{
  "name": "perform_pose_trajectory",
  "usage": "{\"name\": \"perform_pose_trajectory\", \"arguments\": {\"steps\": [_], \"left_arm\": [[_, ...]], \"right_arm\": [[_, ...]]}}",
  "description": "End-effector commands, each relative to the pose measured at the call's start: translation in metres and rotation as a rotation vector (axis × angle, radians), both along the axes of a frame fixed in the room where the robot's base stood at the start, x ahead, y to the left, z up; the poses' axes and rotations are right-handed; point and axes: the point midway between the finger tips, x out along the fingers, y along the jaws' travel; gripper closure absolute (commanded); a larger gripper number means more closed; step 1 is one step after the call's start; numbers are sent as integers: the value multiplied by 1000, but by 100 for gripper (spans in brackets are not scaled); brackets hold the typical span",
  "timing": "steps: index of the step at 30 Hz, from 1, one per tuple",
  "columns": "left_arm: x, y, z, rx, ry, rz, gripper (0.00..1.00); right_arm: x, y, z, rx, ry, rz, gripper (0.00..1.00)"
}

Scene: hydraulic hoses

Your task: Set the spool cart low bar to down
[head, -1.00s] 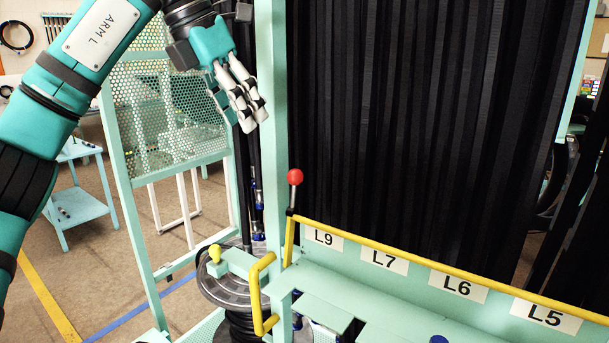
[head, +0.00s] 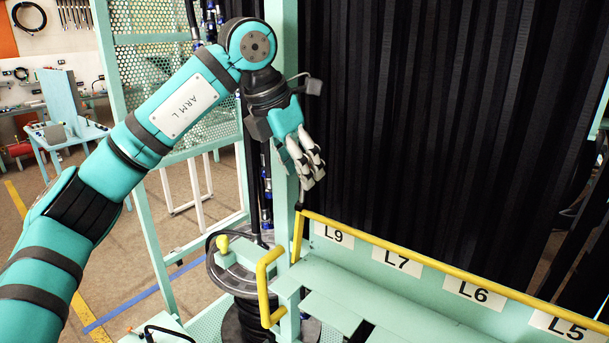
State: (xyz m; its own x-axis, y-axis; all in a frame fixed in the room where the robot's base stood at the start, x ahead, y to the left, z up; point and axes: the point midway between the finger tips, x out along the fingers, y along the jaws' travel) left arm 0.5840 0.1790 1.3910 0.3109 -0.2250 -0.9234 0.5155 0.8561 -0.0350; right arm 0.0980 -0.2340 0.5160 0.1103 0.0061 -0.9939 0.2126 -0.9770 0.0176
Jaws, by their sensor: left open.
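The spool cart carries a long yellow bar (head: 400,251) that slopes down to the right along its label strip. A bent yellow handle (head: 265,285) stands at its left end. I cannot tell from the picture which of these is the low bar. A thin lever shaft (head: 299,197) rises at the bar's left end; its red knob is hidden behind my left gripper (head: 312,181). That gripper is open, points down, and its fingertips are just above the bar's left end. Contact with the lever cannot be told. My right gripper is out of view.
A pale green post (head: 283,120) stands close behind my left gripper. Black hanging strips (head: 430,120) fill the back. A dark reel (head: 240,265) sits below left. A perforated panel (head: 165,90) and a small side table (head: 68,133) stand to the left.

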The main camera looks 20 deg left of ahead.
Motion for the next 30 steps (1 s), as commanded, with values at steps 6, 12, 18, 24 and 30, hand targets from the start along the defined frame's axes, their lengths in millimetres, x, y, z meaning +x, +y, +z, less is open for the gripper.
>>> {"name": "perform_pose_trajectory", "arguments": {"steps": [6,12,18,24,30], "left_arm": [[9,-6,-25,1,2,1,54],[11,-7,-32,0,-1,1,54],[11,-7,-32,0,-1,0,55],[11,-7,-32,0,-1,0,82],[11,-7,-32,1,0,0,100]], "right_arm": [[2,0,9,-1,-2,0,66],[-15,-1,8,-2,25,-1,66],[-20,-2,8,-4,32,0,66],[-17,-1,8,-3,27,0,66],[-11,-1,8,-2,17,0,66]]}}
